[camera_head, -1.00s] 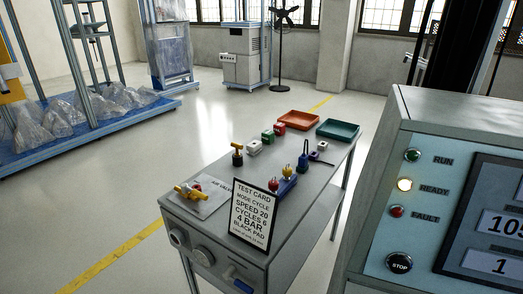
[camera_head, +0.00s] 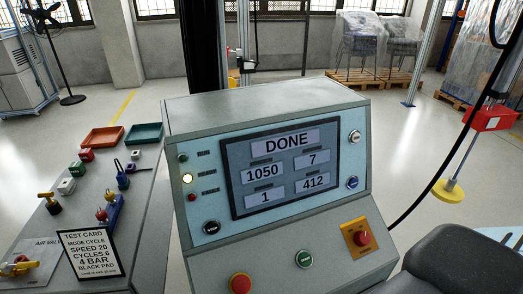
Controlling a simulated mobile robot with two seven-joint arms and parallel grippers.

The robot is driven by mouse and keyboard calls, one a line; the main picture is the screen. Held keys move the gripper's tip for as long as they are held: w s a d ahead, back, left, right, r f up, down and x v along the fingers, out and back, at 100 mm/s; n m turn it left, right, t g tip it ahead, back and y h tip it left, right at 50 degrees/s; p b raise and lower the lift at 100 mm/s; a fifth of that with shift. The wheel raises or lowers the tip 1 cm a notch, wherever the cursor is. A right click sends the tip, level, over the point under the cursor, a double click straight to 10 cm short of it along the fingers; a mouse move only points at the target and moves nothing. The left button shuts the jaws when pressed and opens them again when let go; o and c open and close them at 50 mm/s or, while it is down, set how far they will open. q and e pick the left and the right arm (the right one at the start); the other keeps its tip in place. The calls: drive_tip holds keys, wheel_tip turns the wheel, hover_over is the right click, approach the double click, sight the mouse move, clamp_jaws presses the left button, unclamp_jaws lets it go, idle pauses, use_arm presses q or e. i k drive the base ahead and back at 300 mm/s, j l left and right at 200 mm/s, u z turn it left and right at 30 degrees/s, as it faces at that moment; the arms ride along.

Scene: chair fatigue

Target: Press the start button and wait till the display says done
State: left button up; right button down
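The control console (camera_head: 260,110) stands in the middle of the view. Its display (camera_head: 285,168) reads DONE at the top, with 1050, 7, 1 and 412 below. The green start button (camera_head: 304,259) sits on the sloped lower panel; its small label is hard to read. The yellowish ready lamp (camera_head: 187,179) is lit. The green lamp (camera_head: 183,157) above it and the red lamp (camera_head: 192,197) below it look dark. A black stop button (camera_head: 211,227) is below the lamps. Neither of my grippers is in view.
A red mushroom button (camera_head: 240,283) and a red knob on a yellow plate (camera_head: 362,238) flank the green button. A grey bench with a test card (camera_head: 90,254) stands left.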

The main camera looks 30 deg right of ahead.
sight(305, 259)
drive_tip(key=k+z, duration=0.15)
drive_tip(key=z, duration=1)
